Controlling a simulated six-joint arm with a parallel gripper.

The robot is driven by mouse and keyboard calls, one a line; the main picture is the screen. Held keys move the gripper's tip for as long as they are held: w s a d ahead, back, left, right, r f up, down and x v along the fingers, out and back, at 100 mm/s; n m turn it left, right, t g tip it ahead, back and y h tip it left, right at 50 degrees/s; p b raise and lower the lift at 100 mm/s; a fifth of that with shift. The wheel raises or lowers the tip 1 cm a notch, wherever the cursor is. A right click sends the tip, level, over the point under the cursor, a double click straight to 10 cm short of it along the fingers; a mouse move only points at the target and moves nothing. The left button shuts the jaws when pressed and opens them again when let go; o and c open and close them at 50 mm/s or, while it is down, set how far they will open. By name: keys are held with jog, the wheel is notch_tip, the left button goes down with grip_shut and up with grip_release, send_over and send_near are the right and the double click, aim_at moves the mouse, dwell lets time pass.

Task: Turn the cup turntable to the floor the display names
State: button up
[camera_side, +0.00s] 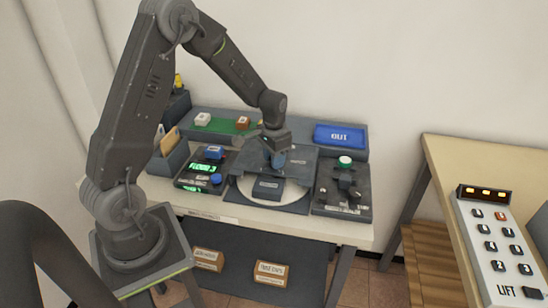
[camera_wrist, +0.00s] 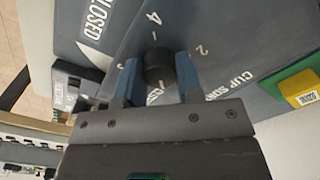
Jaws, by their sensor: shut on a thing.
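My gripper (camera_side: 277,160) reaches down over the cup turntable (camera_side: 245,188) in the side view. In the wrist view, the blue fingers of my gripper (camera_wrist: 158,64) are shut on a round black knob (camera_wrist: 160,68) standing on the dark turntable plate (camera_wrist: 215,28). White marks 4 and 2 show around the knob, and a "CUP SUR..." label is partly cut off. The display (camera_side: 203,167) glows green left of the turntable; its text appears to read FLOOR 3, though small. The knob is hidden behind the fingers in the side view.
A blue OUT tray (camera_side: 340,137) stands at the back right of the table. A lift panel (camera_side: 500,250) stands on a separate table at far right. Cardboard boxes (camera_side: 272,273) sit below.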

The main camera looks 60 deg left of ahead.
grip_shut()
jog(key=shift+m, duration=0.4)
jog(key=m, duration=0.7)
jog(key=shift+m, duration=0.3)
jog(key=m, duration=0.9)
jog(key=shift+r+m, duration=0.1)
jog(key=shift+m, duration=0.2)
